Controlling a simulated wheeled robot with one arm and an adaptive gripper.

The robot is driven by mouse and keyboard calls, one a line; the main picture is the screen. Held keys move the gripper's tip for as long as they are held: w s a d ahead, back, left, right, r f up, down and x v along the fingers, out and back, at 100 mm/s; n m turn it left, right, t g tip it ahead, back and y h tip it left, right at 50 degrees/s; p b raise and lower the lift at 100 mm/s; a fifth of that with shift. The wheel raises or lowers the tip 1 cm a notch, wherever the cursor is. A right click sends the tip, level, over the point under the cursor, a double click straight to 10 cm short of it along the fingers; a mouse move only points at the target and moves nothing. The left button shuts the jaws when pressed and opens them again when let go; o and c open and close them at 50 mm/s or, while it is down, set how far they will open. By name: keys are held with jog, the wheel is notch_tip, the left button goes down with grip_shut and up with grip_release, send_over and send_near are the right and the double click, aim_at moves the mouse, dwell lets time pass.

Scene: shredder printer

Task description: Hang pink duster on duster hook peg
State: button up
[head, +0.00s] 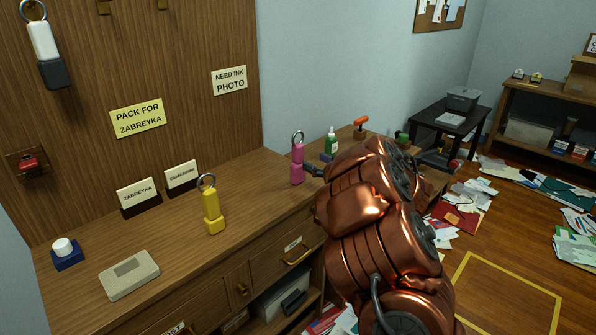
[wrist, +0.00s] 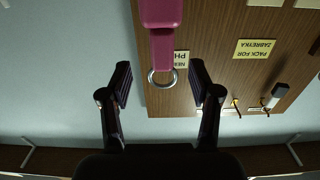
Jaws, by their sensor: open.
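The pink duster (head: 297,168) stands upright on the wooden desk, with a metal ring on top. In the wrist view, which is upside down, the duster (wrist: 162,42) and its ring show between and beyond the fingertips. My gripper (wrist: 160,72) is open and empty; both fingers are apart from the duster. In the head view my gripper (head: 313,171) is just right of the duster, mostly hidden by my copper arm. Two brass pegs, left (head: 103,7) and right (head: 162,4), show at the top of the wooden back panel. Which is the duster hook peg is unclear.
A white and black duster (head: 44,50) hangs at the panel's upper left. A yellow duster (head: 212,208) stands on the desk. Sign blocks (head: 139,197), a beige box (head: 129,274) and a green bottle (head: 331,143) also stand there. Papers (head: 480,200) litter the floor.

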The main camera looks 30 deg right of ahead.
aim_at(298, 144)
jog(key=shift+r+x, duration=0.15)
jog(key=shift+x, duration=1.8)
jog(key=shift+r+x, duration=0.15)
jog(key=shift+x, duration=1.75)
jog(key=shift+a, duration=0.1)
grip_shut()
jog(key=shift+r, duration=1.5)
jog(key=shift+s+a+r, duration=0.1)
jog(key=shift+r, duration=0.2)
jog(key=s+a+r, duration=0.1)
jog(key=s+a, duration=0.8)
jog(key=a, duration=0.4)
